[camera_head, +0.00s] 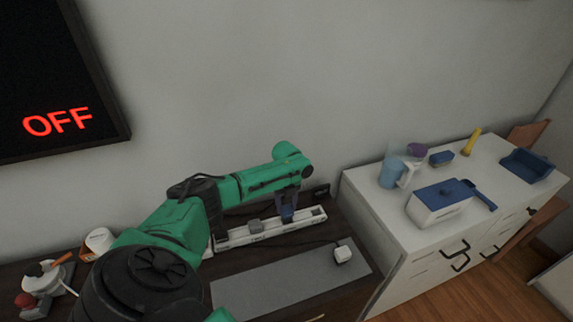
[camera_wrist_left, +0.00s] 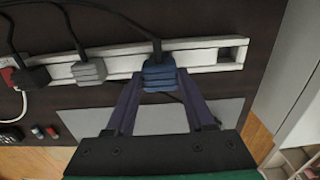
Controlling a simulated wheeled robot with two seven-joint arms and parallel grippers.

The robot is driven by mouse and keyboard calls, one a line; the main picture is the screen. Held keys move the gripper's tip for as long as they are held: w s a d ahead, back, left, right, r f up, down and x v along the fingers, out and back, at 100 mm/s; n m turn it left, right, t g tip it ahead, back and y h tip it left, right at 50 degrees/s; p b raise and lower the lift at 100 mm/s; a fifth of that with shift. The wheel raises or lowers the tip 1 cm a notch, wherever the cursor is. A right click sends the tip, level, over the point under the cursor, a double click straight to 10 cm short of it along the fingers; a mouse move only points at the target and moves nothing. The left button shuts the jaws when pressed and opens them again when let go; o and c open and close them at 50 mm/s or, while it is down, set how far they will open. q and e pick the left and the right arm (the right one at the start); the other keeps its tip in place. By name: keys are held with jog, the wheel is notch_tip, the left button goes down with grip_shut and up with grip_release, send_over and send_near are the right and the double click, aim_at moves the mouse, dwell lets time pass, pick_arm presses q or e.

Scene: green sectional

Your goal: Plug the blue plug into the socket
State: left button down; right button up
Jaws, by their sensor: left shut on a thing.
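The blue plug (camera_wrist_left: 159,74) is between the fingers of my left gripper (camera_wrist_left: 160,78) in the left wrist view, with a dark cable running up from it. The gripper is shut on it. In the head view my left gripper (camera_head: 287,203) is at the white power strip (camera_head: 300,222), right of the grey plug. The blue plug overlaps the strip (camera_wrist_left: 205,58); whether it is seated or just above it, I cannot tell. My right gripper is not in view.
A grey plug (camera_wrist_left: 88,68) and a black plug (camera_wrist_left: 30,77) sit on the strip to the left. A white adapter (camera_head: 342,254) lies on the grey mat (camera_head: 290,280). A white cabinet (camera_head: 400,243) stands right. The wall screen (camera_head: 57,122) reads OFF.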

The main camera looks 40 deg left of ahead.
aim_at(287, 208)
pick_arm(q)
jog(key=shift+f+b, duration=1.2)
jog(key=shift+f, duration=0.45)
jog(key=shift+c, duration=0.9)
grip_release()
notch_tip(287, 208, up, 15)
jog(key=b, duration=0.1)
jog(key=shift+f, duration=0.15)
